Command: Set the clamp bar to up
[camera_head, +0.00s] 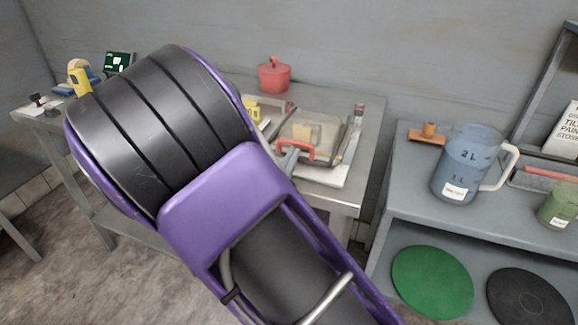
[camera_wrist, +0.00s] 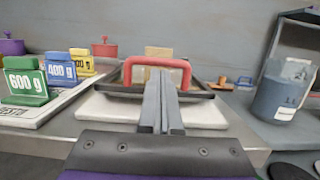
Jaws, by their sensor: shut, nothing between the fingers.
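A red U-shaped bar (camera_head: 295,151), which looks like the clamp bar, is at the front of a dark-framed device with a clear panel (camera_head: 325,132) on a white board. In the wrist view the red bar (camera_wrist: 184,64) stands as an arch across the frame, straight ahead. My gripper (camera_wrist: 160,74) is shut and empty, its grey fingers together and pointing at the middle of the arch. The tips overlap the opening under the bar; whether they touch it I cannot tell. In the head view my arm hides most of the gripper.
Green (camera_wrist: 25,82), blue (camera_wrist: 60,70) and yellow (camera_wrist: 82,62) weight blocks stand at left. A red pot (camera_head: 273,75) is behind the device. A jug (camera_head: 462,165) stands on the right-hand table. Grey bench top is bare right of the board.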

